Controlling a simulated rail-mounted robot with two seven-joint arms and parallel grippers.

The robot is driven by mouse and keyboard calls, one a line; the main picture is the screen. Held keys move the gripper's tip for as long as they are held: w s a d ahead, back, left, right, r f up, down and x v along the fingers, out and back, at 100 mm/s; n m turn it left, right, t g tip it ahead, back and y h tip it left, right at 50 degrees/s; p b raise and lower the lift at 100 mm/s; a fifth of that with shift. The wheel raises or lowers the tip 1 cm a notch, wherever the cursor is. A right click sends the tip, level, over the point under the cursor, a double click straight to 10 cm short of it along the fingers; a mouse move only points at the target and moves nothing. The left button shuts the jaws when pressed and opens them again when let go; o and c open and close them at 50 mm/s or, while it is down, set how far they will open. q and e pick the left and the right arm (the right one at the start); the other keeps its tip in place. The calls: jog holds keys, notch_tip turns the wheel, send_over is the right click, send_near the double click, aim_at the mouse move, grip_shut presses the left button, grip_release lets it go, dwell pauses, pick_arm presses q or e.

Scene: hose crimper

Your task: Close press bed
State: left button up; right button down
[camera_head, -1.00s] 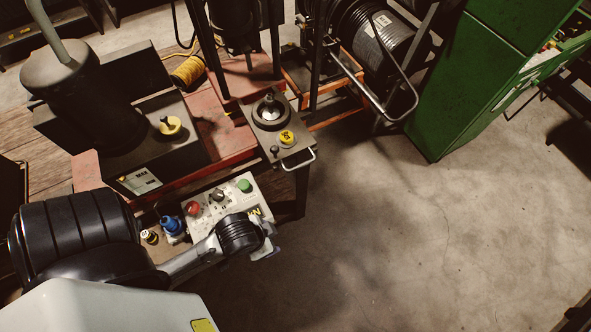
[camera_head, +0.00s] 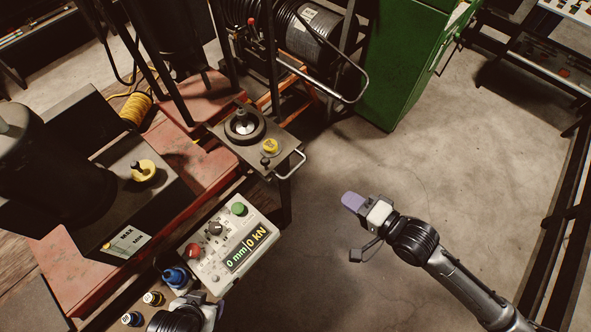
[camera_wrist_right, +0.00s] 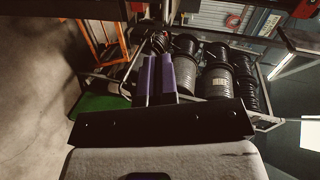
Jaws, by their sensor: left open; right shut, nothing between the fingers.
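The press bed appears to be the small dark plate (camera_head: 240,140) with a round black seat, a yellow knob and a white bar handle (camera_head: 291,166) on its right edge, in the head view. It sticks out from the red press frame (camera_head: 195,160). My right gripper (camera_head: 354,202) is shut and empty, over open floor to the lower right of the handle and apart from it. Its purple fingers also show in the right wrist view (camera_wrist_right: 155,78). My left gripper (camera_head: 206,306) is open at the bottom of the head view, beside the control box, mostly hidden by its wrist.
The control box (camera_head: 222,258) reads 0 mm and 0 kN and has red and green buttons. Small bottles (camera_head: 153,298) stand beside it. A green cabinet (camera_head: 400,75) and a black hose reel (camera_head: 310,40) are behind. The floor (camera_head: 430,170) on the right is mostly clear.

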jog(key=w+a+f+m, duration=0.2)
jog(key=w+a, duration=0.7)
jog(key=a, duration=0.1)
jog(key=shift+w+f+p, duration=0.2)
jog(key=shift+f+p, duration=0.1)
jog(key=shift+p, duration=0.15)
jog(key=shift+a, duration=0.1)
